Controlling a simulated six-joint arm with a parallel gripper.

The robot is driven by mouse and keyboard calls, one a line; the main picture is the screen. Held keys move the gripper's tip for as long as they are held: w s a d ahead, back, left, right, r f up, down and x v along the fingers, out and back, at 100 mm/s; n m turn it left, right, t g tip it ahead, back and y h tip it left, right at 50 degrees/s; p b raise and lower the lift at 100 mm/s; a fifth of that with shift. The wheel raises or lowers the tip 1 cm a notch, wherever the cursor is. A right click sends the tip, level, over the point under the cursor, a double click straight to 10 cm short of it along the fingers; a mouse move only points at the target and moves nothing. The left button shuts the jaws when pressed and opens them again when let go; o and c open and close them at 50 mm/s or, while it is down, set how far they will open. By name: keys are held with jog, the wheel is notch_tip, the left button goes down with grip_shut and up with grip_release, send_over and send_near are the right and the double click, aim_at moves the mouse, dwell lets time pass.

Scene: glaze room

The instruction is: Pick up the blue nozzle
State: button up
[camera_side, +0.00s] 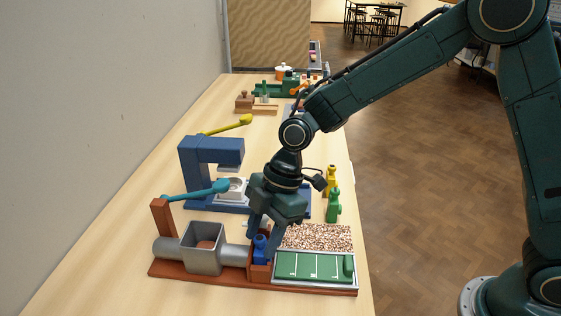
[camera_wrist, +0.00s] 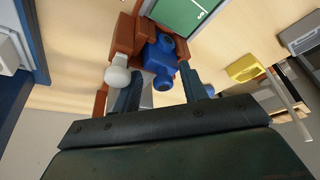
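The blue nozzle (camera_side: 260,249) stands at the brown wooden block between the grey square hopper and the green panel in the side view. In the wrist view the blue nozzle (camera_wrist: 160,58) shows near the top middle, with a round opening toward the camera. My gripper (camera_side: 263,238) points down over it, its two dark blue fingers to either side. In the wrist view my gripper (camera_wrist: 162,76) is open, with the nozzle between or just beyond the fingertips. I cannot tell whether either finger touches it.
The green panel (camera_side: 313,266) and a speckled mat (camera_side: 318,237) lie on the right. A blue press (camera_side: 190,160) and a green bottle (camera_side: 334,207) stand behind.

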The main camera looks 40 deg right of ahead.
grip_shut()
notch_tip(320, 180, up, 20)
dwell(1.0)
dwell(0.4)
